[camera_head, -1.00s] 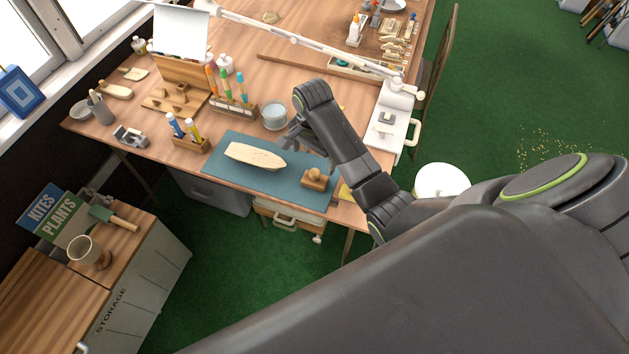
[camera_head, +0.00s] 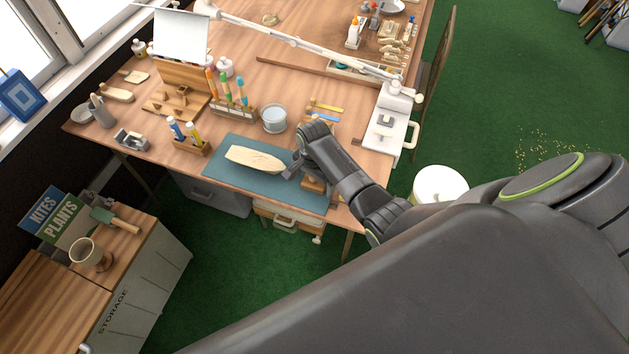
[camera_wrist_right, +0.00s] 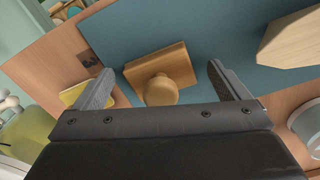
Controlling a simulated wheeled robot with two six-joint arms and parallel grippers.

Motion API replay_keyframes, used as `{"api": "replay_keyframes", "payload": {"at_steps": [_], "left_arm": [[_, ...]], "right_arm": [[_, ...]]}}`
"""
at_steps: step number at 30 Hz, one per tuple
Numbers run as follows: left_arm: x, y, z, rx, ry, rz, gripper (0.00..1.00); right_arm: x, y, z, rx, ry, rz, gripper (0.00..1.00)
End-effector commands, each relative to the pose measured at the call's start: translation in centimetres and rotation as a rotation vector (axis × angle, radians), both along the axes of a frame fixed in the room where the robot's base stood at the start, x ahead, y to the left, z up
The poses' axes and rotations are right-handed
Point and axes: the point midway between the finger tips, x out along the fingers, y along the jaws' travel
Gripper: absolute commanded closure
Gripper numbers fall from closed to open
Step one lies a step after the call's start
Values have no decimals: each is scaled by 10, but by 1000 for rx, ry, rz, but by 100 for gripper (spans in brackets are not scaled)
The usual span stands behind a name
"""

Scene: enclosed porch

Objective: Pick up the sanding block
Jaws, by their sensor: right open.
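The sanding block, a square wooden block with a round knob on top, lies on the blue-green mat (camera_head: 225,180) near the table's front edge. In the head view only a bit of the sanding block (camera_head: 313,187) shows under my right gripper (camera_head: 304,173). In the right wrist view the sanding block (camera_wrist_right: 177,62) lies between the two fingers, its knob toward the palm. My right gripper (camera_wrist_right: 160,73) is open, with a gap on each side of the block. My left gripper is not in view.
A pale wooden boat hull (camera_head: 255,158) lies on the mat left of my right gripper. It also shows in the wrist view (camera_wrist_right: 292,42).

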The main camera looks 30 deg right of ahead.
Motion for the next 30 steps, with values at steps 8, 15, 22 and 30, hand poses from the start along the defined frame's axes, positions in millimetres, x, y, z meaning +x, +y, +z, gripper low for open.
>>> {"api": "replay_keyframes", "payload": {"at_steps": [8,15,22,30], "left_arm": [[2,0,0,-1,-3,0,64],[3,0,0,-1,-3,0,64],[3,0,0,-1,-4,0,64],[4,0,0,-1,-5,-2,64]], "right_arm": [[0,0,0,0,-1,0,14],[0,0,0,0,-1,0,46],[0,0,0,0,-1,0,54],[1,0,21,0,-4,1,54]]}}
